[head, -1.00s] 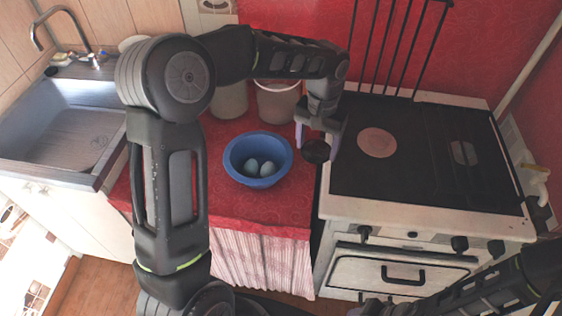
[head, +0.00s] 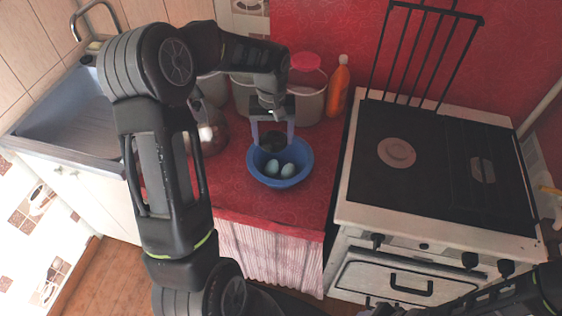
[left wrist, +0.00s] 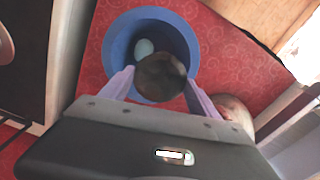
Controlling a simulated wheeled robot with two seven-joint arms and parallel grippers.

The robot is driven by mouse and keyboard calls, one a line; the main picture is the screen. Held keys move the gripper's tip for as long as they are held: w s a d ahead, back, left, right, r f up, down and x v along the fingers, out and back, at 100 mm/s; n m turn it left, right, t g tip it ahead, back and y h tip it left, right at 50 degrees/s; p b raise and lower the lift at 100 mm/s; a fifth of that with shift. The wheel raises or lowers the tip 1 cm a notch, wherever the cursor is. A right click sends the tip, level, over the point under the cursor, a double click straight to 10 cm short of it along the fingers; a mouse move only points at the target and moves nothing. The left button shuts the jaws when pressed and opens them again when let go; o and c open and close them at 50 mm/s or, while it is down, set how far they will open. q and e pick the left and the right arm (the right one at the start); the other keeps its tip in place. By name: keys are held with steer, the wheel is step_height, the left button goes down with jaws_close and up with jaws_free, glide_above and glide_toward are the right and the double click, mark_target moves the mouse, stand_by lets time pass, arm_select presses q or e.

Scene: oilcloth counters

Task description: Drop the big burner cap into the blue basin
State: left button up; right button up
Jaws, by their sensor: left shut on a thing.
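The blue basin (head: 304,165) stands on the red oilcloth counter with two pale blue eggs (head: 280,169) in it. My left gripper (head: 272,134) is shut on the dark round big burner cap (head: 271,142) over the basin's back left part. In the left wrist view the cap (left wrist: 161,77) is between the fingertips and overlaps the basin (left wrist: 117,42), hiding part of its inside. One egg (left wrist: 144,47) shows beyond the cap. The gripper's exact height above the basin floor is hard to tell. My right gripper is not clearly visible.
Pale buckets (head: 308,100) and an orange bottle (head: 339,86) stand behind the basin. A glass-like pot (head: 212,135) is to its left. The stove (head: 440,160) with a rack is to the right. Counter right of the basin is clear.

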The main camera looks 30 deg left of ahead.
arm_select(q)
steer(key=shift+f, duration=0.15)
steer(key=shift+f+b, duration=1.95)
steer(key=shift+f, duration=0.95)
steer(key=o, duration=1.5)
steer(key=shift+c, duration=0.2)
steer(key=shift+r, duration=0.1)
step_height(320, 180, up, 8)
steer(key=shift+f+b, duration=0.15)
steer(key=shift+b, duration=0.5)
